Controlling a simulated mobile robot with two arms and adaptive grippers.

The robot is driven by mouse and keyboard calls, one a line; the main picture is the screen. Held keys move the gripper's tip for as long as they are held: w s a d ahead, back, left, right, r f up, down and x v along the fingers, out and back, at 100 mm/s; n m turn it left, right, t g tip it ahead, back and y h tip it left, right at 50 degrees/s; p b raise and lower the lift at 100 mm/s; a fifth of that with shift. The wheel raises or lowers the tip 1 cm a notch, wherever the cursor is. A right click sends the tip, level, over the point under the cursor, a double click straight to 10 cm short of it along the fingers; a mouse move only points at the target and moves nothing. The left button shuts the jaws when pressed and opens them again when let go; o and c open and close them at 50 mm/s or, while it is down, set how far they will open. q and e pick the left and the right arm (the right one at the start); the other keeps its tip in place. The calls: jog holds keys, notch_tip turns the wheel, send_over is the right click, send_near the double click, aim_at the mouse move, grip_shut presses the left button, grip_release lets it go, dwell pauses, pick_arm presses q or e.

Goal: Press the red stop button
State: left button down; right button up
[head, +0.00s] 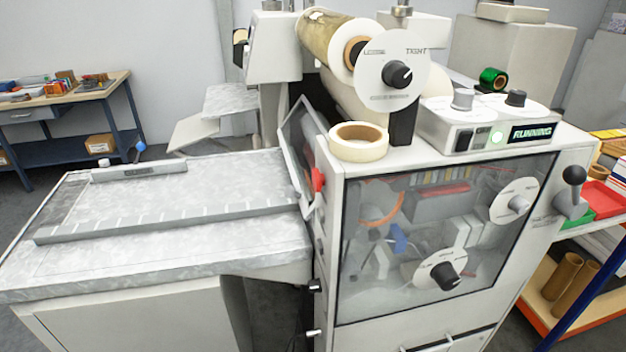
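A red part (318,180), seen nearly edge-on, sits on the left side of the grey-white machine (334,245), near the front corner. It looks like the red stop button, but its face is turned away and I cannot tell whether it is pressed. A control box (440,122) on top of the machine has a lit green lamp (495,139) and a display (531,133) reading "RUNNING". Neither of my grippers is in view.
A tilted clear guard (302,140) stands just left of and above the red part. A metal feed table (190,228) extends left. A tape roll (359,141) lies on the machine top. A shelf (560,310) with tubes stands right, a workbench (115,90) back left.

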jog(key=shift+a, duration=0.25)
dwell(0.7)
